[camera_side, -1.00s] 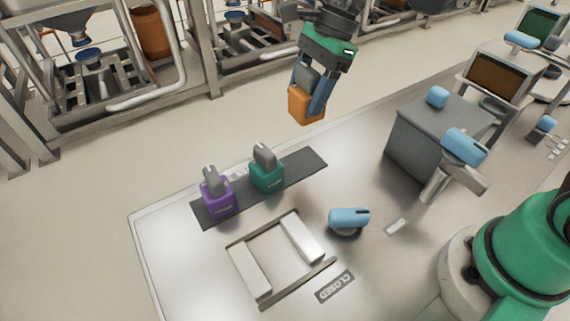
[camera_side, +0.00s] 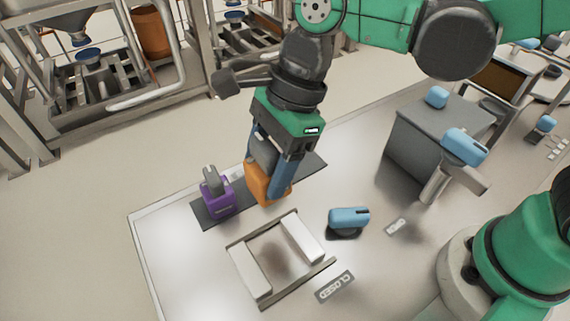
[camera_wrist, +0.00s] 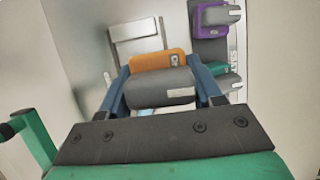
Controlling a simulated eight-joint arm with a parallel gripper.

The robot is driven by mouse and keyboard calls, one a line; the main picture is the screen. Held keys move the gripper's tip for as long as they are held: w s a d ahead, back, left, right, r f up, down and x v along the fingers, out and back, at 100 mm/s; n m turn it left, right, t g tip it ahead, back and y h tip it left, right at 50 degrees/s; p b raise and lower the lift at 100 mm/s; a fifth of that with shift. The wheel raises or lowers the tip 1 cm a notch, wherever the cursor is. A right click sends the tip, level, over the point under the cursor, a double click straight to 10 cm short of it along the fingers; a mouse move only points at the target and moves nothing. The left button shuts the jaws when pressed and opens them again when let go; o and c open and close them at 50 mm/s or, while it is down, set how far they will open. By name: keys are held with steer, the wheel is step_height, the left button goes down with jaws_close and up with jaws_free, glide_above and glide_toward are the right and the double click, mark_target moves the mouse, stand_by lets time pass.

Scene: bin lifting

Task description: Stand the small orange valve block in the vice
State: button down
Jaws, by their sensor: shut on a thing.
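My gripper (camera_side: 268,178) is shut on the orange valve block (camera_side: 262,184) by its grey upper part and holds it up in the air. In the side view the block overlaps the dark strip and lies above and behind the vice. In the wrist view my gripper (camera_wrist: 160,86) has the orange block (camera_wrist: 155,61) between its blue fingers. The vice (camera_side: 264,303), a flat frame with two white jaws (camera_side: 302,238), is empty and its jaws stand apart. Part of the vice (camera_wrist: 133,31) shows beyond the block in the wrist view.
A purple block (camera_side: 217,198) stands on the dark strip (camera_side: 312,165). A teal block (camera_wrist: 222,69) shows in the wrist view, hidden in the side view. A blue-topped knob (camera_side: 348,217) stands right of the vice, near a "CLOSED" label (camera_side: 335,287). A grey box (camera_side: 425,140) stands further right.

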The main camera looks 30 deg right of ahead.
steer(key=shift+s+a+f, duration=0.35)
steer(key=shift+s+f, duration=0.4)
steer(key=shift+f, duration=0.55)
steer(key=shift+s+a+f, duration=0.3)
steer(key=shift+s+f, duration=0.4)
steer(key=shift+f, duration=0.55)
steer(key=shift+s+a+f, duration=0.35)
steer(key=shift+s+f, duration=0.4)
steer(key=shift+f, duration=0.55)
steer(key=shift+f, duration=0.25)
steer(key=shift+f, duration=0.25)
steer(key=shift+f, duration=0.5)
jaws_free()
steer(key=shift+r, duration=0.1)
